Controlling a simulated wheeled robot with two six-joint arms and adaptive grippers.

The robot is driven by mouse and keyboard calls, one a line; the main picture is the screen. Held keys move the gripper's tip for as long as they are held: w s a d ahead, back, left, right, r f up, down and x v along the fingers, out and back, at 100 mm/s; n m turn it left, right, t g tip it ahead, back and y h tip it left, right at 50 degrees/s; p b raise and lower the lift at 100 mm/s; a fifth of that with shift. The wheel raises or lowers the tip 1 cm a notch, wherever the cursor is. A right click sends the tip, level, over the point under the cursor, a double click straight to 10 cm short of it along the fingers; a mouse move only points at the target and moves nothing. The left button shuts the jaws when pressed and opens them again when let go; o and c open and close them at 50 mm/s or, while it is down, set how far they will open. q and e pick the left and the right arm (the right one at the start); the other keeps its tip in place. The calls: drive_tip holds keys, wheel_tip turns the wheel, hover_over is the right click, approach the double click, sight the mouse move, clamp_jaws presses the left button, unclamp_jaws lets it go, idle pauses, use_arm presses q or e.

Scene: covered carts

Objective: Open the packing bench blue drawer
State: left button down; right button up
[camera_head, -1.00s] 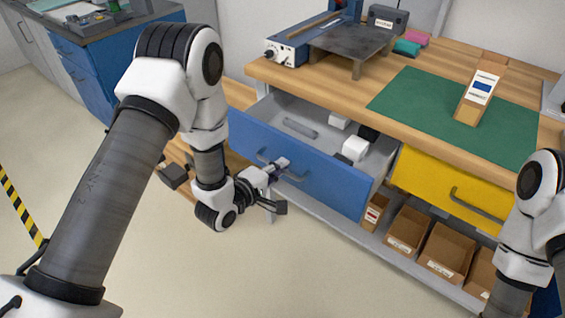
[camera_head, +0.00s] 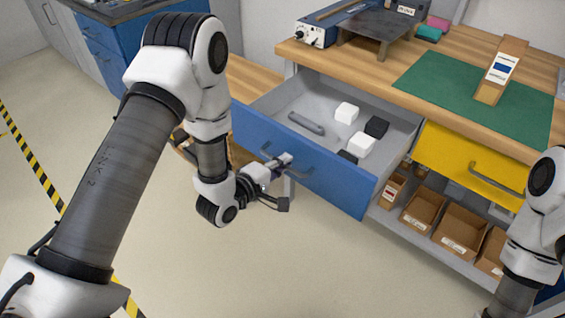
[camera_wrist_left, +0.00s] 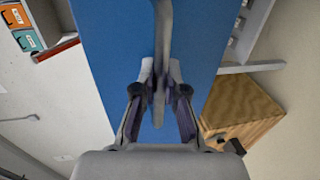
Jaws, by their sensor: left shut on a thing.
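The packing bench blue drawer (camera_head: 325,181) is pulled well out from under the wooden bench top, and its grey inside shows from above. It holds white blocks, dark blocks and a grey bar. My left gripper (camera_head: 286,160) is shut on the grey handle (camera_head: 300,172) on the drawer's blue front. In the left wrist view, the two fingertips (camera_wrist_left: 160,78) clasp the handle (camera_wrist_left: 163,35) against the blue front (camera_wrist_left: 112,55). My right arm shows at the right edge of the head view, but its gripper is out of view.
A closed yellow drawer (camera_head: 465,163) is to the right of the blue one. Cardboard bins (camera_head: 424,206) stand on the shelf below. The bench top (camera_head: 375,90) carries a green mat (camera_head: 470,95) and equipment. The floor in front is clear.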

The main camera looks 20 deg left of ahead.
use_arm(q)
drive_tip(key=c, duration=1.2)
unclamp_jaws()
drive_tip(key=v, duration=0.7)
drive_tip(key=shift+s, duration=0.2)
drive_tip(key=shift+a, duration=0.1)
drive_tip(key=s+a+f+m+g+y+p, duration=0.1)
drive_tip(key=s+f+m+g, duration=0.3)
drive_tip(key=s, duration=0.4)
drive_tip(key=s+a+f+m+g+y+p, duration=0.1)
drive_tip(key=s+f+m+g+p, duration=0.3)
drive_tip(key=s, duration=0.4)
drive_tip(key=s+a+f+m+g+y+p, duration=0.1)
drive_tip(key=s+f+m+g+y+p, duration=0.2)
drive_tip(key=s+f+m+g, duration=0.2)
drive_tip(key=s+g, duration=0.1)
drive_tip(key=s, duration=0.2)
drive_tip(key=shift+a+f+m+g, duration=0.15)
drive_tip(key=shift+f+m+g, duration=0.15)
drive_tip(key=shift+f, duration=0.1)
